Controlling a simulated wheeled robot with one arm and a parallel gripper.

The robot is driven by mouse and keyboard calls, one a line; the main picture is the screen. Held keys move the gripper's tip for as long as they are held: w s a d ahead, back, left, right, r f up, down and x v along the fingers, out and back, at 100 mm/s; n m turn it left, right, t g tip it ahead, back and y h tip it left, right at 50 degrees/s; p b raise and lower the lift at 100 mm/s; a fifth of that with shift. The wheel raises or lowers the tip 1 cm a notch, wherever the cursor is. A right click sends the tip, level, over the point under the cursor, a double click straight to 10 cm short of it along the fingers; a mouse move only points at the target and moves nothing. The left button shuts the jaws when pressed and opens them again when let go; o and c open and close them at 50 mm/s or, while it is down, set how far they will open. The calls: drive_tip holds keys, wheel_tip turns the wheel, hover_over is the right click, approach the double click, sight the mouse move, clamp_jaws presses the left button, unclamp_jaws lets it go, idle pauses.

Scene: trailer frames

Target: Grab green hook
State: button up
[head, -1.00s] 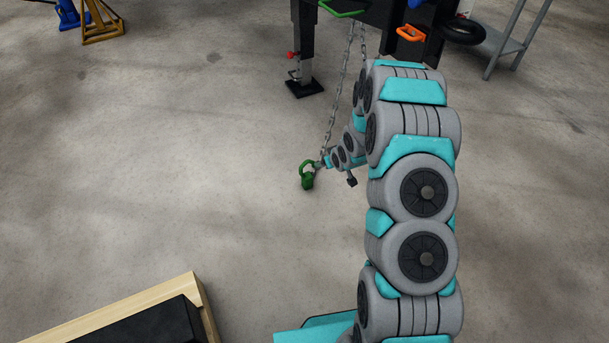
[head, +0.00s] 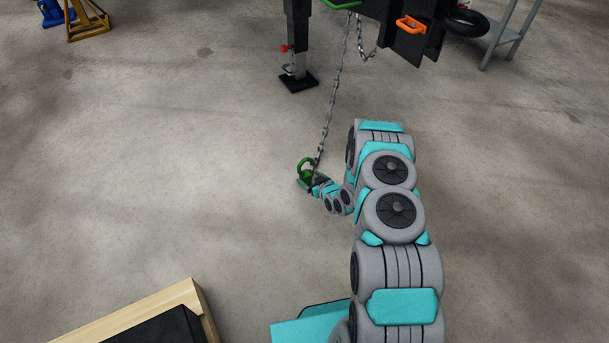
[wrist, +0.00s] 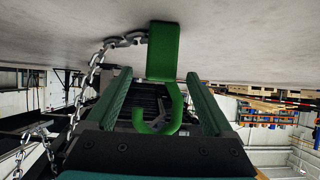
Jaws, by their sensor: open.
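The green hook (head: 301,164) hangs at the lower end of the chain, near the floor, in the head view. In the wrist view the hook (wrist: 164,52) shows a flat green block with a curved part that reaches back between my fingers. My gripper (wrist: 157,80) is open, with one green finger on each side of the hook's curve. I cannot tell whether either finger touches it. In the head view my gripper (head: 309,184) is small, overlaps the lower part of the hook and partly hides it.
The chain (head: 328,115) runs from the hook up to the black trailer frame (head: 408,45), and passes beside the left finger in the wrist view. A black support leg (head: 298,45) stands behind. A wooden-edged box (head: 190,293) is at the lower left. Open concrete floor lies around.

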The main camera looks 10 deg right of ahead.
drive_tip(key=shift+r+x, duration=0.15)
drive_tip(key=shift+x, duration=1.55)
drive_tip(key=shift+r+x, duration=0.1)
drive_tip(key=shift+x, duration=1.6)
drive_tip(key=shift+w+a, duration=0.1)
clamp_jaws()
